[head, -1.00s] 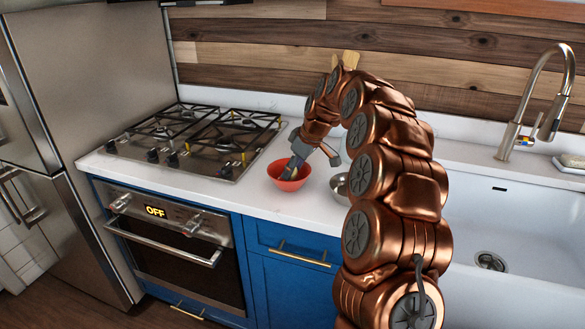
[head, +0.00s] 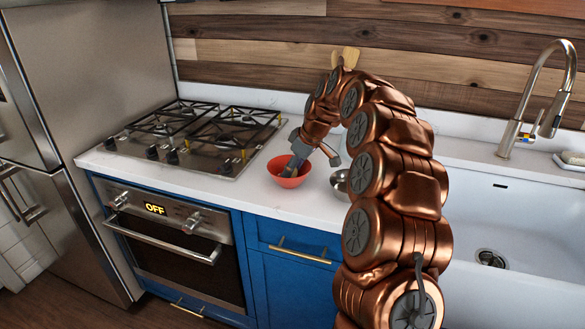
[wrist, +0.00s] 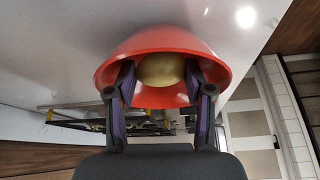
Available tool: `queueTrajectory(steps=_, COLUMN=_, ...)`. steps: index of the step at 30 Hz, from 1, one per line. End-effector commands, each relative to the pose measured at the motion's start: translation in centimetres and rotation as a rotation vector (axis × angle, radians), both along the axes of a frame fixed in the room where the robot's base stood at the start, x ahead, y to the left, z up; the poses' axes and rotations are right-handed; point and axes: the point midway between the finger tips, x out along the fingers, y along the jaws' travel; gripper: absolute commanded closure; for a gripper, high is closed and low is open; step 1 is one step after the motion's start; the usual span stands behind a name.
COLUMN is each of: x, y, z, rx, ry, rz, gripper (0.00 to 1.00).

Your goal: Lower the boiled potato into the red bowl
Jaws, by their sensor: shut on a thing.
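The red bowl (head: 281,178) stands on the white counter between the stove and a metal bowl. My gripper (head: 293,168) reaches down into it from above. In the wrist view the red bowl (wrist: 121,52) fills the upper middle. The boiled potato (wrist: 161,70), pale yellow and round, is inside the bowl's rim. My gripper (wrist: 161,85) has a finger on each side of the potato and is shut on it. In the head view the potato is hidden by the gripper and bowl. I cannot tell whether it touches the bowl's bottom.
A metal bowl (head: 340,182) stands just right of the red bowl, partly behind my arm. The gas stove (head: 200,135) is to the left. The white sink (head: 500,220) and tap (head: 540,95) are to the right. Bare counter (head: 235,192) lies left of the red bowl.

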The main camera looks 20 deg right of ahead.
Motion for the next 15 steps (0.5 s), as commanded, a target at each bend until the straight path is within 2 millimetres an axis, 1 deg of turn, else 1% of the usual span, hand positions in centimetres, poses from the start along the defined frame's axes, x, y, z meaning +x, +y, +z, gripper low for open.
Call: queueTrajectory(steps=15, x=0.0, y=0.0, z=-0.66, rx=0.0, ry=0.0, rz=0.0, gripper=0.77)
